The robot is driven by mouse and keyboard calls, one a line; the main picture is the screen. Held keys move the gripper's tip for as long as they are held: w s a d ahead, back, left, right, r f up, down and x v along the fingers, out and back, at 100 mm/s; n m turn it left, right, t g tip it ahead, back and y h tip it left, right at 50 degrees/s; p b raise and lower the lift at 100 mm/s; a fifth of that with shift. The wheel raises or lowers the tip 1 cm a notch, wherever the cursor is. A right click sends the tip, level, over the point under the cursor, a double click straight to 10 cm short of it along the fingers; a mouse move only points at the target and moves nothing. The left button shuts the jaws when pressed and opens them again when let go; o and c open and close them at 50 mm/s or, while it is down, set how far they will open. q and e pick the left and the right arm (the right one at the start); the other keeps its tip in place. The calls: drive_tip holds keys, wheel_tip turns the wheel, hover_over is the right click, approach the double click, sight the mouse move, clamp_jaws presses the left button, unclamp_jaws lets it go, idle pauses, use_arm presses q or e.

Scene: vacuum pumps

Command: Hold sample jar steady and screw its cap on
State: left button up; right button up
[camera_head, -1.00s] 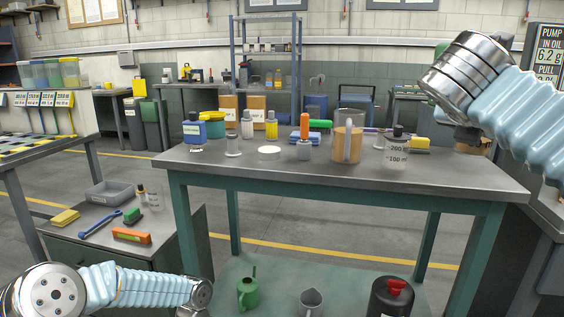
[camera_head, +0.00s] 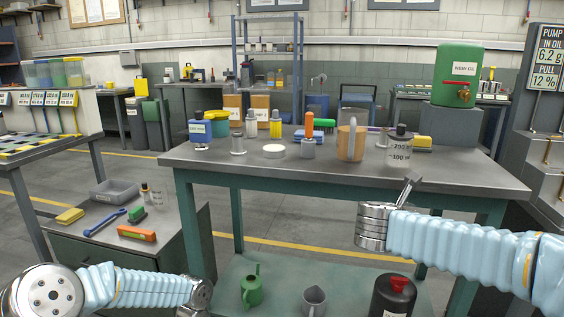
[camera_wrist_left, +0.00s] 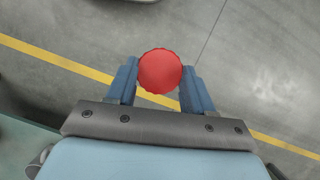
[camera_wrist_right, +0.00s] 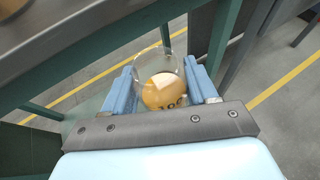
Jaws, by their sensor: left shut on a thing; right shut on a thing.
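In the left wrist view my left gripper (camera_wrist_left: 158,88) is shut on a round red cap (camera_wrist_left: 160,71) with a ridged rim, held over the floor. In the right wrist view my right gripper (camera_wrist_right: 163,86) is shut on a clear sample jar (camera_wrist_right: 152,70). The jar has no cap on it, amber liquid inside and dark marks on its wall. Cap and jar are apart, each alone in its own wrist view. In the head view, my right arm is in front of the table and my left arm is at the lower left; neither held thing can be made out there.
The workbench (camera_head: 300,176) stands ahead with a blue oil can (camera_head: 199,128), an amber-filled jug (camera_head: 351,141) and a marked clear bottle (camera_head: 399,155). A green oil drum (camera_head: 457,75) stands at right. A low cabinet (camera_head: 108,248) is at left. Floor before the bench is clear.

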drive_tip(key=s+a+f+n+t+y, duration=0.1)
drive_tip(key=s+a+f+n+y, duration=0.1)
drive_tip(key=f, duration=0.9)
drive_tip(key=s+a+f+n+t+y, duration=0.1)
drive_tip(key=s+a+f, duration=0.3)
drive_tip(key=f, duration=0.7)
drive_tip(key=shift+s+a+n+y, duration=0.15)
drive_tip(key=shift+a+n+y, duration=0.2)
drive_tip(key=shift+n+y, duration=0.35)
drive_tip(key=shift+f, duration=0.1)
drive_tip(key=a+f+n+y, duration=0.8)
drive_tip(key=a+f, duration=0.4)
drive_tip(key=a, duration=0.3)
drive_tip(key=shift+a+f+y, duration=0.15)
drive_tip(key=shift+a+y, duration=0.25)
drive_tip(key=shift+y, duration=0.3)
